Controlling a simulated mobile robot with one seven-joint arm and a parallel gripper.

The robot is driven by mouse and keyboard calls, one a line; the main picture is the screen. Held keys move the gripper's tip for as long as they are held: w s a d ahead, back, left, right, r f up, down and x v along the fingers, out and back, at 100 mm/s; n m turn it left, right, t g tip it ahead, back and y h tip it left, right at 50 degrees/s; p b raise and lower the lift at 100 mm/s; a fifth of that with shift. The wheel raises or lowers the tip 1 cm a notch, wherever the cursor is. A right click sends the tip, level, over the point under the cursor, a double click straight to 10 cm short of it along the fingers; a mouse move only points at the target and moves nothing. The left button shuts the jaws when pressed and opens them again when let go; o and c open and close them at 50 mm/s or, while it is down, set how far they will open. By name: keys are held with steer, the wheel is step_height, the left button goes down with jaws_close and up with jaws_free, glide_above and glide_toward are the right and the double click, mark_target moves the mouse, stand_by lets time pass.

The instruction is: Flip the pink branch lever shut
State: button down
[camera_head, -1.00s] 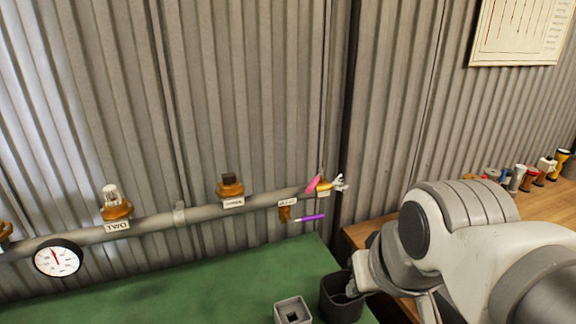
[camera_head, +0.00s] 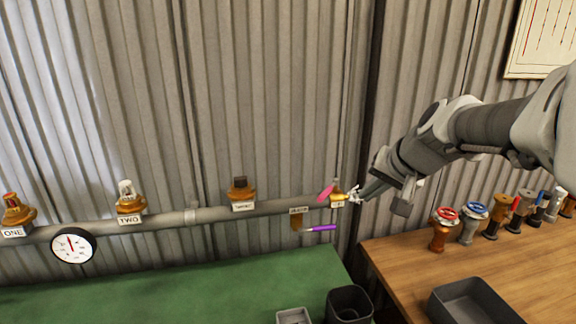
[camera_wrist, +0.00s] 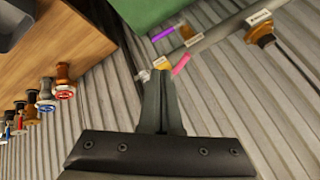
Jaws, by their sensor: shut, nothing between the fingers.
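The pink branch lever (camera_head: 326,192) sits on a brass branch valve (camera_head: 338,197) at the right end of the grey pipe (camera_head: 270,207). The lever tilts up to the left of the valve. In the wrist view the pink lever (camera_wrist: 181,64) shows just beyond the fingertips, slightly to their right. My gripper (camera_head: 362,192) is shut and empty, to the right of the valve near its silvery outlet. In the wrist view my gripper (camera_wrist: 160,75) points toward the valve; whether it touches anything cannot be told. A purple lever (camera_head: 321,228) hangs below the pipe.
Valves labelled ONE (camera_head: 16,212) and TWO (camera_head: 129,200) and a gauge (camera_head: 73,245) line the pipe. A dark bin (camera_head: 349,304) stands on the green bench (camera_head: 210,285). Several valves and a grey tray (camera_head: 470,303) are on the wooden bench (camera_head: 410,262).

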mark_target(328, 191)
steer(key=shift+w+d+f, duration=0.1)
steer(key=shift+w+d, duration=0.2)
steer(key=shift+w, duration=0.25)
steer(key=shift+w+d, duration=0.3)
steer(key=shift+w, duration=0.2)
steer(key=w+a+f, duration=0.5)
steer(key=w+f, duration=0.2)
steer(key=w, duration=0.1)
steer(key=shift+w, duration=0.15)
